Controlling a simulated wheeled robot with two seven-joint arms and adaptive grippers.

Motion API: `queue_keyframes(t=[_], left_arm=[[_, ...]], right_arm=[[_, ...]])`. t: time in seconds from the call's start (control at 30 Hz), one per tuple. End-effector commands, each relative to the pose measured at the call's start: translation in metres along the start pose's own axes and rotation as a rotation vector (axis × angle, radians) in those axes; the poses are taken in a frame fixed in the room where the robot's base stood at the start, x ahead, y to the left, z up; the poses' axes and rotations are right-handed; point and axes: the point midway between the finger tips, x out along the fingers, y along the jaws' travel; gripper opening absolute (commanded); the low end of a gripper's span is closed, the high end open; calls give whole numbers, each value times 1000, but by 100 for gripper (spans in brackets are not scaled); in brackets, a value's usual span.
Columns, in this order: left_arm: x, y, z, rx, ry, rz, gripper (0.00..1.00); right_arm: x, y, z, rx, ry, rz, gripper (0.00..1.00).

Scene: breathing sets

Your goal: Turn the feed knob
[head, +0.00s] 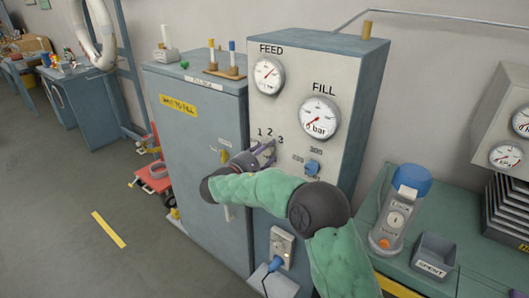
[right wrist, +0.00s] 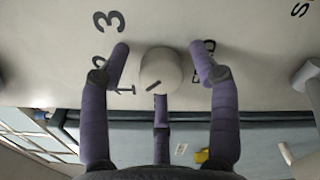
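The feed knob (right wrist: 161,68) is a round pale knob with a dark pointer line, on the panel beside the numbers 1, 2 and 3. My right gripper (right wrist: 161,65) has its purple fingers spread around the knob, one on each side and a third below it in the right wrist view. Gaps show between the side fingers and the knob. In the head view the right gripper (head: 262,154) is at the panel just under the numbers and largely hides the knob. The FEED gauge (head: 268,75) is above. My left gripper is not in view.
The FILL gauge (head: 320,118) and a blue knob (head: 312,168) are on the same panel, right of my gripper. A grey-blue cabinet (head: 197,150) stands to the left.

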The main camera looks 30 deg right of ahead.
Motion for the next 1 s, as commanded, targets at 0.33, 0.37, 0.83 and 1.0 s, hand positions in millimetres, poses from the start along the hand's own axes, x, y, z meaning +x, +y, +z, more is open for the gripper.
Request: queue_keyframes(t=[0.33, 0.37, 0.83, 1.0], left_arm=[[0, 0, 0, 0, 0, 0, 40], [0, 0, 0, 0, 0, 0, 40], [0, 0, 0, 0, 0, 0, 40], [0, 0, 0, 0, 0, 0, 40]], right_arm=[[-4, 0, -1, -1, 3, 2, 64], [-6, 0, -1, -1, 3, 2, 64], [-90, 0, -1, -1, 4, 3, 64], [-111, 0, -1, -1, 3, 1, 64]])
